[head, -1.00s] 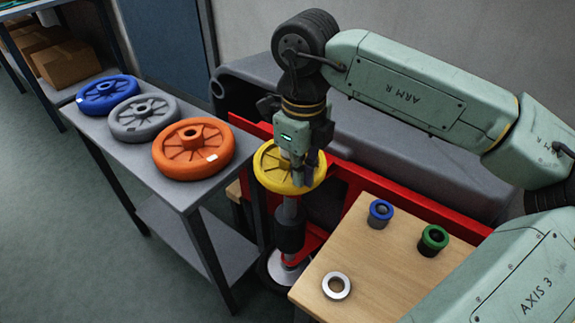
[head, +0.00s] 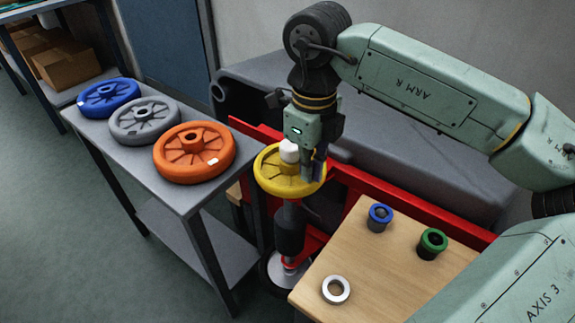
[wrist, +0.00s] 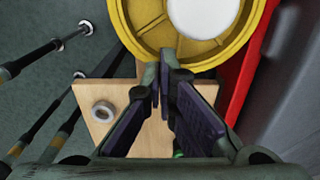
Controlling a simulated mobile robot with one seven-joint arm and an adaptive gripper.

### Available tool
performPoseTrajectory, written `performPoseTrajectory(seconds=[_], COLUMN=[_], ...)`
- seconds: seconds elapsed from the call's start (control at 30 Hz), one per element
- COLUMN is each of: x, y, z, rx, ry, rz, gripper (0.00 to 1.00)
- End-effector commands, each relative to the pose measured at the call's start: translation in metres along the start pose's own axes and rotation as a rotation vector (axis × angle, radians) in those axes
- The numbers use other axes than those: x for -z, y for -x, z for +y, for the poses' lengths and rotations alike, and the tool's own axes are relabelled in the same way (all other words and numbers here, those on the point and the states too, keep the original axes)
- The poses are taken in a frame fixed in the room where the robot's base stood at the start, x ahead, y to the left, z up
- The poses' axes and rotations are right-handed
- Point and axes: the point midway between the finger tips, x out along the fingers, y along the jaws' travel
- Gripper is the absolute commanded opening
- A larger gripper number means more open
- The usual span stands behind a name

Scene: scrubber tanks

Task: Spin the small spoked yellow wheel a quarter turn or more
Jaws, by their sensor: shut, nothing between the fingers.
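The yellow spoked wheel (head: 268,181) sits level on top of an upright shaft, with a white cap (head: 289,152) on its hub. In the wrist view the yellow wheel (wrist: 224,54) fills the upper middle, with the white cap (wrist: 202,14) at the top edge. My gripper (head: 312,177) points down at the wheel's right side, off the hub. In the wrist view my gripper (wrist: 164,68) has its fingertips together at the wheel's lower rim, empty. I cannot tell whether they touch the wheel or reach between spokes.
Blue (head: 109,96), grey (head: 144,119) and orange (head: 195,152) wheels lie on the grey table at left. A wooden board (head: 385,270) at right holds blue (head: 380,215), green (head: 432,242) and white (head: 336,290) rings. A red frame (head: 360,189) runs behind the yellow wheel.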

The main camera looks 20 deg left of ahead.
Motion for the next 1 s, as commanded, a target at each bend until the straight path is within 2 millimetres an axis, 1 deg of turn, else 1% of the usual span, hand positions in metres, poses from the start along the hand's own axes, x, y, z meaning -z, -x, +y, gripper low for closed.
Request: performPoseTrajectory(seconds=[0.03,0.4,0.5,1.0], x=[0.0,0.0,0.0,0.0], y=[0.009,0.047,0.054,0.054], z=[0.0,0.0,0.0,0.0], rx=[0.001,0.001,0.0,0.0], ry=[0.0,0.0,0.0,0.0], rz=[0.0,-0.001,-0.001,0.0], gripper=[0.0,0.0,0.0,0.0])
